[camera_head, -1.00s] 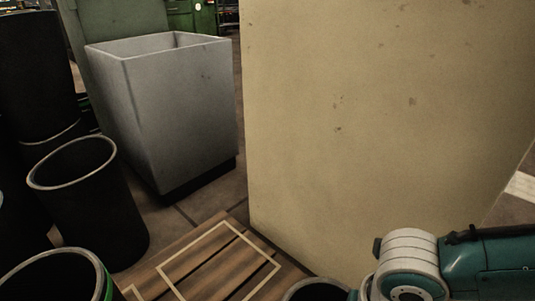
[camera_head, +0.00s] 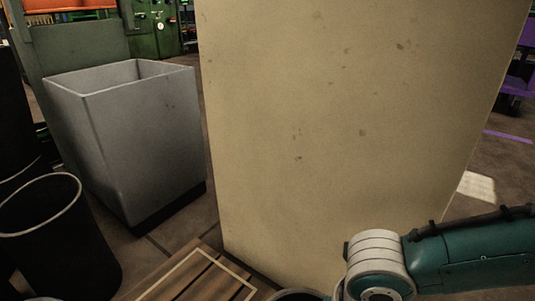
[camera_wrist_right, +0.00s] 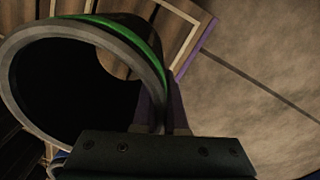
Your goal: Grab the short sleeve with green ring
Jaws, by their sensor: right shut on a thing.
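A black sleeve with a pale grey rim (camera_wrist_right: 75,32) and a green ring (camera_wrist_right: 151,39) fills the left of the right wrist view. My right gripper (camera_wrist_right: 163,105) is shut on the wall of this sleeve at its rim, one finger inside and one outside. The sleeve's lower part is hidden. In the head view my right arm shows at bottom right, and its gripper is out of frame. A sleeve rim (camera_head: 297,294) shows at the bottom edge beside that arm; its ring is not visible there. My left gripper is not in view.
Another black sleeve (camera_head: 60,245) with a grey rim stands at the left. A grey open bin (camera_head: 135,140) stands behind it. A large beige block (camera_head: 340,130) fills the middle. A wooden pallet (camera_head: 205,275) with a pale painted outline lies at the bottom.

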